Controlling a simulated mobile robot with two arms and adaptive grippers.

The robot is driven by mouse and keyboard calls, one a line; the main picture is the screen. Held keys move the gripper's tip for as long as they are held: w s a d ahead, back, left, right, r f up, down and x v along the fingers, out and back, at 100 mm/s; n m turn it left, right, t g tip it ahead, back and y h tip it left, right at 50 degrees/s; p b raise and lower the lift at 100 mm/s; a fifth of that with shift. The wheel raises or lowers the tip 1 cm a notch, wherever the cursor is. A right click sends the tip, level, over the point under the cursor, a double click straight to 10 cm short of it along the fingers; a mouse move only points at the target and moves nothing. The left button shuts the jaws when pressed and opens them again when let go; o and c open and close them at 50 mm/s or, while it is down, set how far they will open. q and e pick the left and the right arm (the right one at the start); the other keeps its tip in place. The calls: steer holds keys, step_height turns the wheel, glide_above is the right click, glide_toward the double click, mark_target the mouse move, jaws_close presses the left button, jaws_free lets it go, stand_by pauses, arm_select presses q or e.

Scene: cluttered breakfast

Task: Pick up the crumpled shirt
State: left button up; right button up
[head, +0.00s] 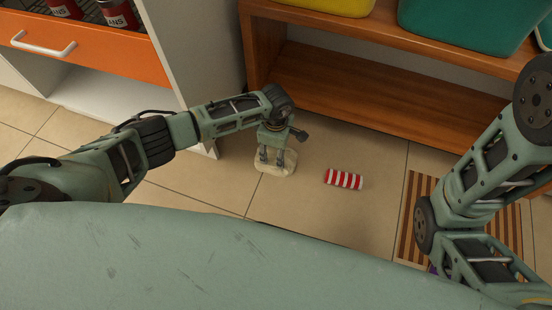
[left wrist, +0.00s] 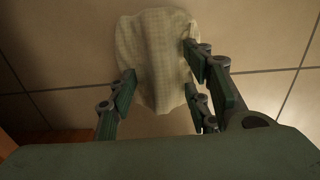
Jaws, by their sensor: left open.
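The crumpled shirt (head: 278,172) is a pale cream cloth lying on the tiled floor in front of the wooden shelf. My left gripper (head: 272,158) points down over it, its fingers open. In the left wrist view the shirt (left wrist: 155,45) spreads between and beyond the open fingers of the left gripper (left wrist: 160,72), with one finger on its left side and two on its right. I cannot tell whether the fingers touch the cloth. My right arm shows at the right of the head view, but its gripper does not.
A red-and-white striped roll (head: 343,179) lies on the floor right of the shirt. A brown striped mat (head: 408,215) is further right. The wooden shelf (head: 350,98) stands behind, holding yellow (head: 335,5) and teal bins (head: 465,25). An orange drawer (head: 90,50) is at left.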

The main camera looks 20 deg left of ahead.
stand_by(0.4)
arm_select(q)
jaws_close()
